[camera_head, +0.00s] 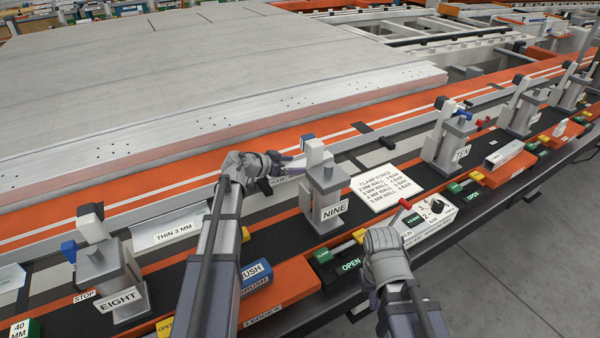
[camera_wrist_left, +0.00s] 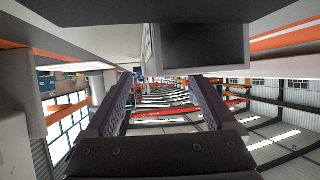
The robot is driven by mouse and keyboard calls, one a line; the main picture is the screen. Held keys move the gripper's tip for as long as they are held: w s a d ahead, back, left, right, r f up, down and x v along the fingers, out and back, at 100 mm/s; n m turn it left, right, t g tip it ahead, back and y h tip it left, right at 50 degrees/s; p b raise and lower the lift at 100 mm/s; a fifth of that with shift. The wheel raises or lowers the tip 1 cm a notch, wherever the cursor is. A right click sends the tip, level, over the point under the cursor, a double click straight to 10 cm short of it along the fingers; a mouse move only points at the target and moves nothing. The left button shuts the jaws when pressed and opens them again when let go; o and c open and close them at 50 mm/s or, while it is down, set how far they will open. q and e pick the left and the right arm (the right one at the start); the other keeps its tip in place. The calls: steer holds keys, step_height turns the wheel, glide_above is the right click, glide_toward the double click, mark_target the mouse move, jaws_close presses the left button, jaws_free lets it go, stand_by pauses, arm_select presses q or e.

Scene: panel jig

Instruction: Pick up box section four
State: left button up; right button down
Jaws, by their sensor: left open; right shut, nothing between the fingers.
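My left gripper (camera_head: 281,160) is open beside the clamp marked NINE (camera_head: 322,186). Its two dark fingers (camera_wrist_left: 160,92) are spread in the left wrist view, with no object clearly held between them. A block with a dark end face (camera_wrist_left: 205,46) is close beyond the fingers in that view; I cannot tell whether it is a box section or part of a clamp. No piece can be read as box section four; lettering near the left gripper is mostly covered. My right gripper (camera_head: 383,250) is shut and empty in front of the control box; its fingertips are hard to make out.
Clamps EIGHT (camera_head: 108,270) and TEN (camera_head: 450,140) stand along the dark strip. A clamp force card (camera_head: 382,186) lies between NINE and TEN. A control box (camera_head: 428,218) is by the right gripper. A large grey panel (camera_head: 180,80) lies behind the orange rail.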

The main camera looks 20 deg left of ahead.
arm_select(q)
steer(key=shift+w+d+f, duration=0.1)
steer(key=shift+w+f, duration=0.1)
steer(key=shift+w, duration=0.05)
steer(key=shift+r, duration=0.1)
steer(key=shift+s, duration=0.1)
jaws_close()
stand_by(0.3)
